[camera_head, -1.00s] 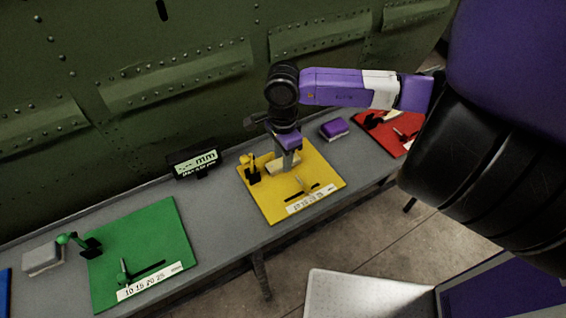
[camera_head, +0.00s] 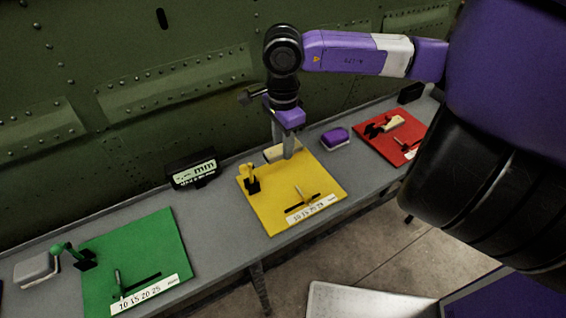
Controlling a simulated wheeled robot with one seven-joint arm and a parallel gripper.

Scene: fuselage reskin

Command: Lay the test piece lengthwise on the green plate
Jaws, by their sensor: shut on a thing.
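The green plate (camera_head: 145,248) lies on the bench at the left, with a green knobbed post, a slot and a number scale. My gripper (camera_head: 285,153) points down near the back edge of the yellow plate (camera_head: 285,205). It is shut on a small cream test piece (camera_head: 271,155), partly hidden by the fingers. The piece appears at or just above the plate's back edge; I cannot tell whether it touches. The green plate's surface shows no cream piece.
A millimetre display (camera_head: 194,172) stands between the green and yellow plates. A grey-white block (camera_head: 36,268) is left of the green plate, and a purple block (camera_head: 335,137) is right of the yellow one. A red plate (camera_head: 378,148) bears another cream piece (camera_head: 394,122). The riveted green wall rises behind.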

